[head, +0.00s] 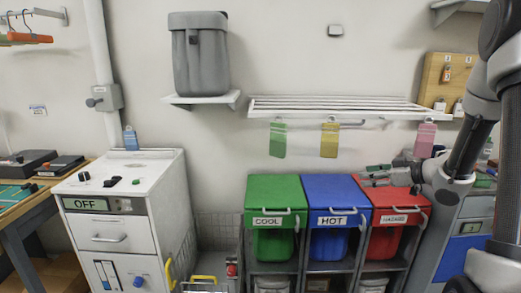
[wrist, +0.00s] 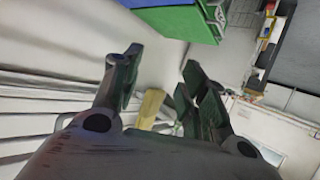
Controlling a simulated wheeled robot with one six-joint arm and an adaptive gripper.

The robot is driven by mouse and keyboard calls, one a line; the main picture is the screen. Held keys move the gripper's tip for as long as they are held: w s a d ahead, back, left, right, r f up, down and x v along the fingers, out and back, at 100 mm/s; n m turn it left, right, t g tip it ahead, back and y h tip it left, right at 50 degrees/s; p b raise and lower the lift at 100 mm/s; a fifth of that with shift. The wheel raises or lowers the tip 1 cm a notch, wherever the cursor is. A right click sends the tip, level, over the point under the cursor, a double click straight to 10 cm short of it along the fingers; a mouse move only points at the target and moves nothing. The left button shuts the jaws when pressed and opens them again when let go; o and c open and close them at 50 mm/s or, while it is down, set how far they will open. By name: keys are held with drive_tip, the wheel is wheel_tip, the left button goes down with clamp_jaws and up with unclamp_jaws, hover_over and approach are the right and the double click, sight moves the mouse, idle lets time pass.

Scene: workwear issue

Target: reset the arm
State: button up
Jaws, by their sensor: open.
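My arm comes in from the right side of the head view and bends down past the wall rack. My gripper (head: 376,174) points left, in front of the red HAZARD bin's lid (head: 400,196) as seen there. In the wrist view my gripper (wrist: 160,68) has its two dark fingers apart, with nothing held between them. A yellow tag (wrist: 151,108) shows behind the gap between the fingers. Whether the gripper touches the lid cannot be told.
A slatted wall rack (head: 335,107) carries green (head: 278,140), yellow (head: 329,140) and pink (head: 425,140) tags. Green COOL (head: 275,190) and blue HOT (head: 335,190) bins stand beside the red one. A white cabinet (head: 120,165) reading OFF stands left. Open wall lies above the bins.

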drive_tip(key=s+d+f+m+g+h, duration=0.1)
drive_tip(key=s+d+f+m+h, duration=0.15)
drive_tip(key=d+h, duration=0.35)
drive_tip(key=s+d+f+m+g+h, duration=0.1)
drive_tip(key=s+d+m+g+h, duration=0.2)
drive_tip(key=d, duration=0.5)
drive_tip(key=s+d+r+m+g+h, duration=0.2)
drive_tip(key=s+r+m+h, duration=0.15)
drive_tip(key=s, duration=0.75)
drive_tip(key=s+a+r+m+g+y, duration=0.1)
drive_tip(key=s+a+r+g, duration=0.2)
drive_tip(key=s, duration=0.4)
drive_tip(key=s+a+r+m+y, duration=0.1)
drive_tip(key=s+a+r+y, duration=0.15)
drive_tip(key=s+a, duration=0.45)
drive_tip(key=s+a+r+n+t, duration=0.1)
drive_tip(key=s+a+r+t, duration=0.2)
drive_tip(key=a+r, duration=0.3)
drive_tip(key=shift+s+a+r+n+y, duration=0.3)
drive_tip(key=shift+s+r+n, duration=0.1)
drive_tip(key=shift+s+r, duration=0.2)
idle(0.4)
